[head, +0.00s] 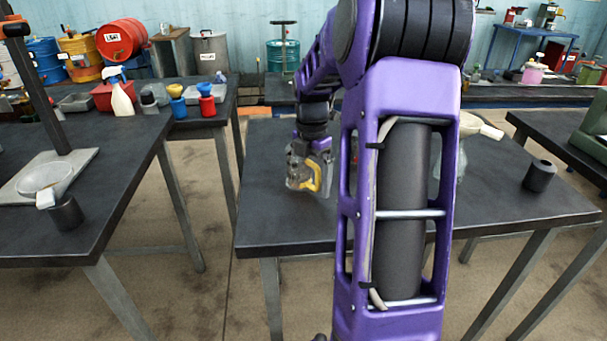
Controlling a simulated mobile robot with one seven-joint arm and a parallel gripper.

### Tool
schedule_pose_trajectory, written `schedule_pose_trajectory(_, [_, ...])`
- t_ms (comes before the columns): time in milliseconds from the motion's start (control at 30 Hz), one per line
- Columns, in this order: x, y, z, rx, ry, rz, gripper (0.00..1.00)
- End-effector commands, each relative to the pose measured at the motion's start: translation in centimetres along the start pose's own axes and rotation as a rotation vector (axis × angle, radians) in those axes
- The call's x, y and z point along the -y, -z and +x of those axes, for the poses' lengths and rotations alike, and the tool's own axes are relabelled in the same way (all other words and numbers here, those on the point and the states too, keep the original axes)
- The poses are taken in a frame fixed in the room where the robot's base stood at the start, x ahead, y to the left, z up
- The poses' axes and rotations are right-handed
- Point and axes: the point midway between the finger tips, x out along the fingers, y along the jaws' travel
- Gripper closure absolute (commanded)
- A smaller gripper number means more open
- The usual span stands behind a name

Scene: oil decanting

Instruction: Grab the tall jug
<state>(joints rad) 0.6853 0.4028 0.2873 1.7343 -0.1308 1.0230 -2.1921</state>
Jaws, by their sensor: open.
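My gripper (310,172) is at the end of my purple arm, over the left part of the middle dark table (283,226). It is open, and a yellow curved part and grey parts show at its end. It is too small to tell whether anything stands between the fingers. A pale, see-through vessel (461,160) stands on the same table, to the right of my arm and mostly hidden behind it. It has a cream top with a spout-like end (482,127). It may be the tall jug, but I cannot tell. My gripper is well to its left.
A dark cup (539,176) stands at the table's right. The left table holds a stand with a pale base (48,172) and a dark cup (66,214). A spray bottle (120,95) and red tray (112,97) are behind. The middle table's front is bare.

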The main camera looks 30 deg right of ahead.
Motion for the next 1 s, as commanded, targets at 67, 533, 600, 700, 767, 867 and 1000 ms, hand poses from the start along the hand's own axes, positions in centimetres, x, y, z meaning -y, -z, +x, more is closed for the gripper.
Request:
schedule_pose_trajectory(67, [0.01, 0.01, -0.01, 0.000, 0.000, 0.000, 0.04])
schedule_pose_trajectory(533, [0.02, 0.02, -0.02, -0.001, 0.001, 0.000, 0.88])
schedule_pose_trajectory(600, [0.02, 0.02, -0.02, -0.001, 0.001, 0.000, 1.00])
schedule_pose_trajectory(700, [0.02, 0.03, -0.01, -0.001, 0.001, 0.000, 1.00])
schedule_pose_trajectory(767, [0.00, 0.01, -0.06, 0.000, 0.000, 0.000, 1.00])
schedule_pose_trajectory(867, [0.00, 0.02, -0.05, 0.000, 0.000, 0.000, 1.00])
schedule_pose_trajectory(1000, [0.00, 0.02, -0.11, 0.000, 0.000, -0.001, 1.00])
